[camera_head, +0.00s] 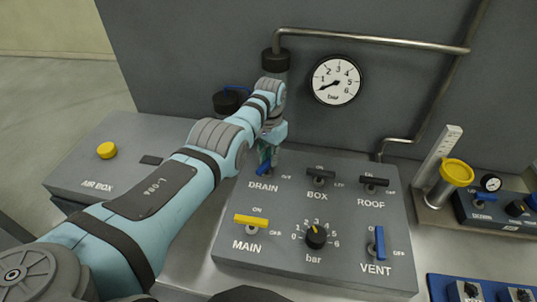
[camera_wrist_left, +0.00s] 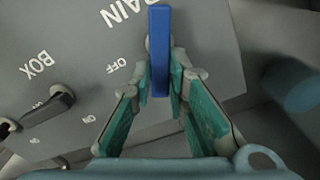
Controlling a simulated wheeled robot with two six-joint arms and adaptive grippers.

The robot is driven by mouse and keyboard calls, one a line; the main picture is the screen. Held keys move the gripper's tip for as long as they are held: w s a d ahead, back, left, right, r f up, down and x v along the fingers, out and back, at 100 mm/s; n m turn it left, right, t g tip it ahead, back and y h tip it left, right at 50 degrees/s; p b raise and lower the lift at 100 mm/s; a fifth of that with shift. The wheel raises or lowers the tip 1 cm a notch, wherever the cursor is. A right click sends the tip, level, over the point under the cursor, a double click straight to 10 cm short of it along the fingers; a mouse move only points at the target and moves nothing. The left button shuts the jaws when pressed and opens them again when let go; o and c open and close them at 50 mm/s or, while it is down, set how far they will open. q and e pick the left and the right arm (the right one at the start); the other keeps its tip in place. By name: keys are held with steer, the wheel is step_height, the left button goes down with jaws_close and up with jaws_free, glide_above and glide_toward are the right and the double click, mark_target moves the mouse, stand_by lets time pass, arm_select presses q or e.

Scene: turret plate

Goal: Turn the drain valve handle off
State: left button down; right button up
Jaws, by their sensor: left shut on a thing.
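The DRAIN valve handle (camera_head: 264,168) is a blue lever at the upper left of the grey turret plate (camera_head: 225,240), above the DRAIN label. My arm and fingers partly hide it in the head view. My left gripper (camera_head: 268,157) comes down over it from behind. In the left wrist view the blue handle (camera_wrist_left: 159,30) stands between the teal-padded fingers of my left gripper (camera_wrist_left: 161,75), which are shut on it. The OFF mark (camera_wrist_left: 104,68) shows to the left of the handle there. My right gripper is not in view.
Close by are the black BOX handle (camera_head: 320,174), black ROOF handle (camera_head: 374,182), yellow MAIN handle (camera_head: 250,220), bar knob (camera_head: 316,237) and blue VENT handle (camera_head: 380,243). A gauge (camera_head: 336,80) and pipe (camera_head: 375,40) are behind. The air box (camera_head: 120,165) is left.

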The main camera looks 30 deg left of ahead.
arm_select(q)
steer(key=m, duration=0.2)
steer(key=m+p, duration=0.1)
steer(key=shift+d+r+m, duration=0.15)
steer(key=shift+d+m, duration=0.15)
steer(key=shift+m, duration=0.1)
steer(key=m+p, duration=0.1)
steer(key=m, duration=0.1)
steer(key=shift+s+d+m, duration=0.1)
steer(key=shift+d+m, duration=0.05)
steer(key=shift+m, duration=0.25)
steer(key=m, duration=0.2)
steer(key=shift+s+d+m, duration=0.1)
steer(key=shift+s+m, duration=0.05)
steer(key=shift+m, duration=0.15)
steer(key=shift+s+d+f+m, duration=0.1)
steer(key=shift+s+m, duration=0.05)
steer(key=shift+m, duration=0.75)
steer(key=shift+s+d+f+m, duration=0.1)
steer(key=shift+s+m, duration=0.05)
steer(key=shift+m, duration=0.75)
steer(key=c, duration=1.6)
jaws_free()
steer(key=shift+o, duration=0.2)
steer(key=shift+w+d, duration=0.1)
